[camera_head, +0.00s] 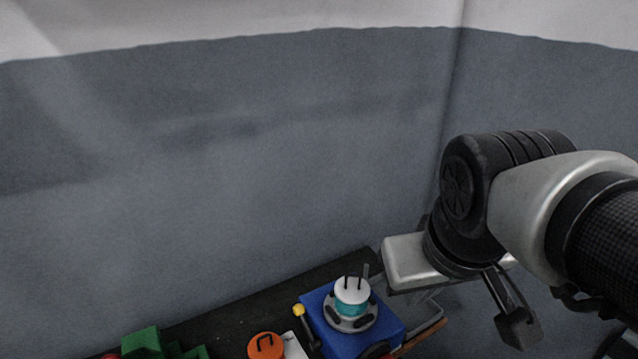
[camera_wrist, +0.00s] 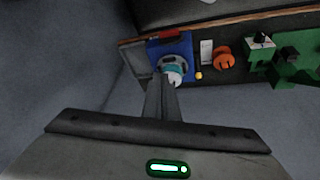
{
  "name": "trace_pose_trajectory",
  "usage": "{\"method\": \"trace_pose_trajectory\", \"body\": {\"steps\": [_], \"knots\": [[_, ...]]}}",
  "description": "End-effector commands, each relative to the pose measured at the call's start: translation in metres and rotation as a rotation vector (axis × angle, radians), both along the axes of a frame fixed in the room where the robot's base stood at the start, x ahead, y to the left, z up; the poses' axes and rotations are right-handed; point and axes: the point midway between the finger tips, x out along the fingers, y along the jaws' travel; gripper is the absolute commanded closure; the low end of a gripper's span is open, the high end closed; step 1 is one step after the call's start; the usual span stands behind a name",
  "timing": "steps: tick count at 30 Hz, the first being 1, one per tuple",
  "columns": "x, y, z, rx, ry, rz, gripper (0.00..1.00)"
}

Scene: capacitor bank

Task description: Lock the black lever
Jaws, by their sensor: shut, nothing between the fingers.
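A blue box (camera_head: 385,333) stands on the dark bench, with a grey round base and a white and teal cylinder (camera_head: 351,297) on top. Two thin dark prongs rise from the cylinder. A dark rounded part (camera_head: 375,350) shows at the box's front, cut by the picture edge; I cannot tell whether it is the black lever. A dark stick with a yellow knob (camera_head: 299,310) stands at the box's left side. In the wrist view, the fingers of my gripper (camera_wrist: 161,80) are shut and empty, pointing toward the blue box (camera_wrist: 170,48) and overlapping the cylinder.
Green blocks (camera_head: 142,342) stand farther left. A grey wall rises behind the bench. The dark bench top (camera_head: 235,317) is bare toward the back.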

Motion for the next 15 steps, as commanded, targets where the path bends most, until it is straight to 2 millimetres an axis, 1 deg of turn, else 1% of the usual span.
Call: {"method": "trace_pose_trajectory", "body": {"steps": [1, 5, 8, 11, 14, 15], "knots": [[0.007, 0.006, -0.011, -0.044, 0.039, 0.065, 1.00], [0.029, 0.022, -0.032, -0.205, 0.149, 0.284, 1.00], [0.049, 0.041, -0.050, -0.340, 0.229, 0.470, 1.00], [0.069, 0.063, -0.069, -0.477, 0.303, 0.653, 1.00], [0.089, 0.092, -0.091, -0.614, 0.367, 0.836, 1.00], [0.096, 0.104, -0.101, -0.671, 0.393, 0.908, 1.00]]}}
